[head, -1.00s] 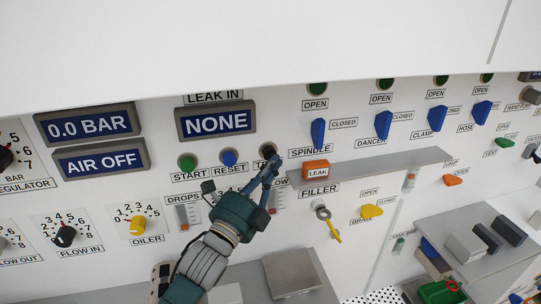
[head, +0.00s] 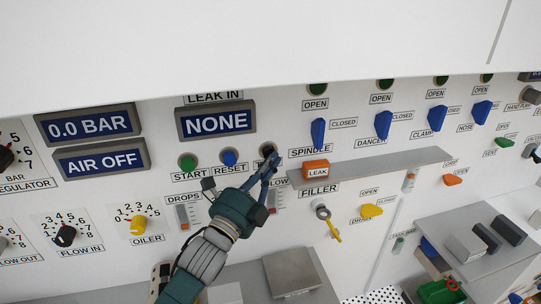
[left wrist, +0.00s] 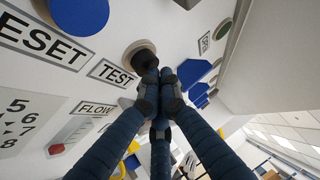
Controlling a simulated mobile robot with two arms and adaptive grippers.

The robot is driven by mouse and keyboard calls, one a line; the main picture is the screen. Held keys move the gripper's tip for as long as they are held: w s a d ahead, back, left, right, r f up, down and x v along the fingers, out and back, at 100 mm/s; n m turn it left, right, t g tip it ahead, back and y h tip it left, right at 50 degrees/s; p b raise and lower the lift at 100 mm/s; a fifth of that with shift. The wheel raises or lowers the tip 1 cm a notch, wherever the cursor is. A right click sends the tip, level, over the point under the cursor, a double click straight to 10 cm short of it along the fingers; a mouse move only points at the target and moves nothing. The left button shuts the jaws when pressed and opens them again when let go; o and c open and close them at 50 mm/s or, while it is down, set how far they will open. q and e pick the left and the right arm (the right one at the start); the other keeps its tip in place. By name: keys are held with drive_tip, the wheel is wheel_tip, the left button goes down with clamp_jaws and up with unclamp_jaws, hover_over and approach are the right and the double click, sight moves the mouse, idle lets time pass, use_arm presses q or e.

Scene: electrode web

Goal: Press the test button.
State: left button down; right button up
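The test button (head: 266,149) is a dark round knob in a ring on the white panel, right of the blue reset button (head: 229,157). In the left wrist view the dark knob (left wrist: 141,56) stands above the TEST label (left wrist: 111,73). My left gripper (head: 272,158) has its blue fingers drawn together with nothing visible between them. Its fingertips (left wrist: 158,76) overlap the knob's lower right edge in the left wrist view. I cannot tell whether they touch it. In the head view the fingers hide the label under the button. My right gripper is not in view.
A grey shelf (head: 400,162) with an orange LEAK block (head: 316,170) juts out just right of my left gripper. The green start button (head: 188,162) is further left. Displays above read NONE (head: 216,122) and AIR OFF (head: 102,160). Blue valve handles line the right.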

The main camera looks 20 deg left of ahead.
use_arm(q)
drive_tip(key=shift+w+a, duration=0.3)
drive_tip(key=shift+w, duration=0.15)
idle(0.4)
idle(0.3)
drive_tip(key=shift+s+d, duration=0.65)
drive_tip(key=shift+s, duration=0.35)
drive_tip(key=shift+s+d+p, duration=0.25)
drive_tip(key=shift+s+d, duration=0.45)
drive_tip(key=shift+s, duration=0.35)
drive_tip(key=shift+s+d+p, duration=0.25)
drive_tip(key=shift+s+d, duration=0.45)
drive_tip(key=shift+s, duration=0.35)
